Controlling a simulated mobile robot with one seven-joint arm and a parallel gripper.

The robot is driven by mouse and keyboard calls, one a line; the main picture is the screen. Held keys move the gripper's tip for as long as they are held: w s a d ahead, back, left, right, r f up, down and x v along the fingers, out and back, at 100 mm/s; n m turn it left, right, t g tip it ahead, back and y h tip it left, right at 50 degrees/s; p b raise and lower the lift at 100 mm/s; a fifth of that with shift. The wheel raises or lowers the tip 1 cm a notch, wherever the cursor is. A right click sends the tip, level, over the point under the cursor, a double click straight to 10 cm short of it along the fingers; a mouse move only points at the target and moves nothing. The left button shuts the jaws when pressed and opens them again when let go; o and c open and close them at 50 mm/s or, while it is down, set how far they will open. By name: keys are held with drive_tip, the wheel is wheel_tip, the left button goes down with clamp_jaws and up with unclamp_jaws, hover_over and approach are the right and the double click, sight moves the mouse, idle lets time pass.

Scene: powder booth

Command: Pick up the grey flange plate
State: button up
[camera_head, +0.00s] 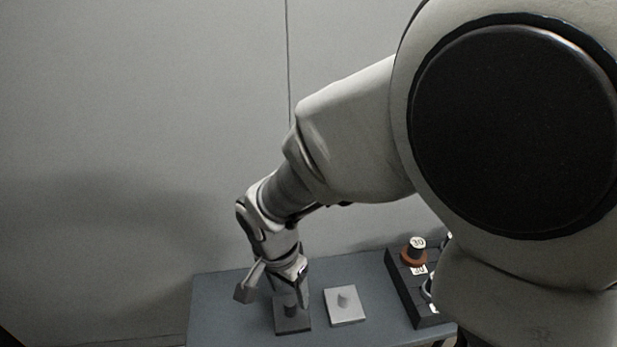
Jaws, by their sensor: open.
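A dark grey square plate (293,325) lies on the blue-grey table directly below my gripper (291,298). A dark upright part shows at its middle, partly hidden by my gripper. A lighter grey square plate (335,318) with a small diamond-shaped raised piece on top lies just to the right, apart from the first. I cannot tell for sure which of the two is the grey flange plate. My gripper points down and is open. It is at or just above the dark plate's upright part; contact cannot be made out.
A dark rack (397,278) stands at the table's right end. My arm hides part of the rack. The table (225,300) is bare on the left. A plain grey wall (120,120) stands behind.

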sight(289, 301)
wheel_tip(289, 301, down, 5)
drive_tip(key=shift+w+r, duration=0.1)
drive_tip(key=shift+r, duration=0.05)
clamp_jaws()
idle(0.4)
